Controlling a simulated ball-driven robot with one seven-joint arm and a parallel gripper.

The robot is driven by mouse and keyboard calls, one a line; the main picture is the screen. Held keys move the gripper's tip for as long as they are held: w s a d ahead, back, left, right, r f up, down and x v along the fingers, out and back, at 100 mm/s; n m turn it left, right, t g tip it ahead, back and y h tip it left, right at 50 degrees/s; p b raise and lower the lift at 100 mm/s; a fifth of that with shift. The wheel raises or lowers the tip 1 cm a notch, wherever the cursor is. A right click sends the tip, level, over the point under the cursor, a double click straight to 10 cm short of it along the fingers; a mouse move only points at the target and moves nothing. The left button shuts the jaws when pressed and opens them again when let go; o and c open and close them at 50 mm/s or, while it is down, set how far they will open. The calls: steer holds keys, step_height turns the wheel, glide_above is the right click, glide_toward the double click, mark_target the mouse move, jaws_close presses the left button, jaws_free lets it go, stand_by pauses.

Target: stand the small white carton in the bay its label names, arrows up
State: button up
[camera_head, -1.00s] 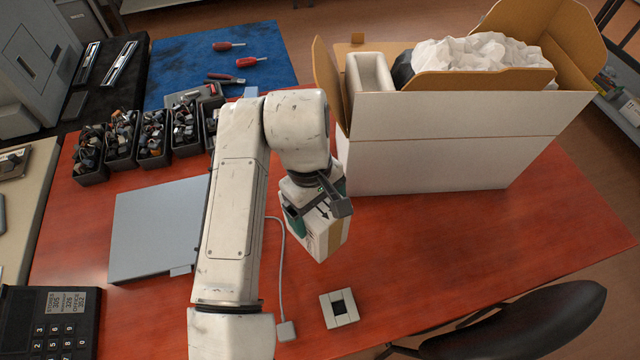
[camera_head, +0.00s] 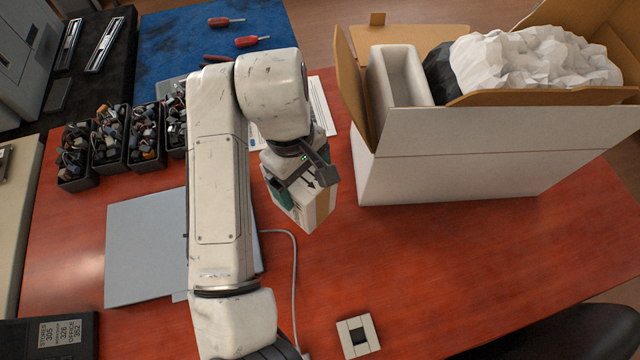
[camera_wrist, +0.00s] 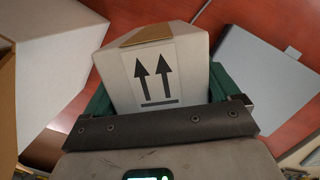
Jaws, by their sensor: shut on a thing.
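The small white carton (camera_head: 317,208) is in my gripper (camera_head: 300,190), above the red table and left of the large open box. In the wrist view the carton (camera_wrist: 185,75) sits between the green finger pads of my gripper (camera_wrist: 160,92). One face bears two black arrows over a bar. They point away from my wrist; in the head view an arrow points down and to the right. A strip of tan tape crosses the carton's far end. I cannot read any bay name on the carton. I cannot pick out a marked bay.
A large white box (camera_head: 460,150) with raised brown flaps holds a hollow white insert (camera_head: 395,70) and crumpled white paper (camera_head: 535,60). Black bins (camera_head: 110,140) of small parts, a grey flat case (camera_head: 145,250) and a square switch plate (camera_head: 357,335) surround bare table in front.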

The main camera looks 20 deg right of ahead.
steer(key=shift+f+b, duration=0.6)
steer(key=shift+f, duration=3.6)
steer(key=shift+f, duration=0.1)
steer(key=o, duration=1.7)
